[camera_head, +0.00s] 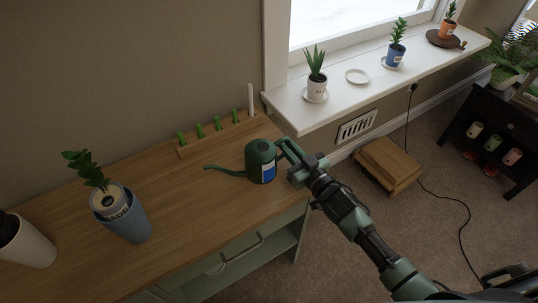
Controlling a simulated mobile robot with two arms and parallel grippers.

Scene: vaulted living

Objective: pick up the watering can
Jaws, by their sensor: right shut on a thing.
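The green watering can (258,157) stands upright on the wooden cabinet top (190,210), near its right end. Its long spout points left and a blue and white label shows on its body. My right gripper (291,158) comes in from the right and is shut on the can's handle, on the can's right side. The fingers partly hide the handle. I cannot tell whether the can's base touches the wood. My left gripper is not in view.
A wooden rack with green pegs (217,129) stands behind the can. A blue pot with a plant (125,215) and a white pot (22,243) are at the left. The windowsill (330,108) with potted plants is at the back right. A wooden step (387,165) is on the floor.

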